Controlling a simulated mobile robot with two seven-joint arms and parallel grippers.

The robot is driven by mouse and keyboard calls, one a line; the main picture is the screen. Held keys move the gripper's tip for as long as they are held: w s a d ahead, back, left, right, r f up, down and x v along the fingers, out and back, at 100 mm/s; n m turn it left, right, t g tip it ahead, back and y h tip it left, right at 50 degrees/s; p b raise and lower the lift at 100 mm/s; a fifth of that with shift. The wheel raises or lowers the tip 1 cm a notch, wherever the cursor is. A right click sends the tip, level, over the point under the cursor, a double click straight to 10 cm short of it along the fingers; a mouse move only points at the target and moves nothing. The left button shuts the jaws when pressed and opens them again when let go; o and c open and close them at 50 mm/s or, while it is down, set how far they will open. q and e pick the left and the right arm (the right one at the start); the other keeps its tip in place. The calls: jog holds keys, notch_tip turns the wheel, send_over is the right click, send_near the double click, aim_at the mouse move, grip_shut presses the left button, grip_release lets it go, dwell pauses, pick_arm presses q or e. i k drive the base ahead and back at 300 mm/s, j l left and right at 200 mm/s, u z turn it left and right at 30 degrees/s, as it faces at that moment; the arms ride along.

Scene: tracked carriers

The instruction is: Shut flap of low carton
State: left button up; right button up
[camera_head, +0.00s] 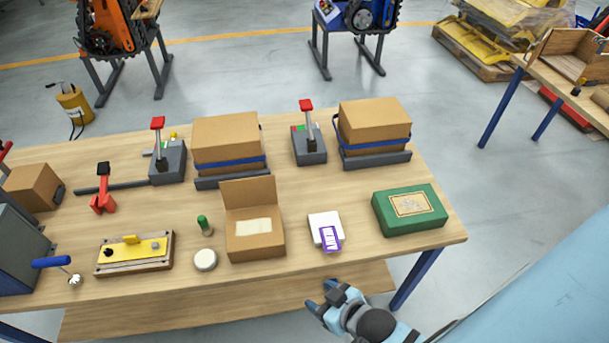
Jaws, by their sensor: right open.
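The low carton (258,247) is a small brown box near the front middle of the wooden table. Its flap (250,193) stands up at the back edge, so the carton is open. A pale sheet or packet (254,227) shows inside it. My right gripper (326,297) is open and empty, in front of the table's front edge, to the right of the carton and nearer to me. It touches nothing that I can see. My left gripper is not in view.
A white box with a purple label (325,226) and a green box (409,209) lie right of the carton. A white round lid (205,260) and a green-capped item (205,225) lie left. Two strapped cartons (228,140) (374,124) stand behind.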

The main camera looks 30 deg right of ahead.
aim_at(245, 193)
jog(key=z, duration=0.45)
jog(key=i+l+u, duration=0.1)
jog(key=l+u, duration=1.35)
jog(key=j, duration=0.65)
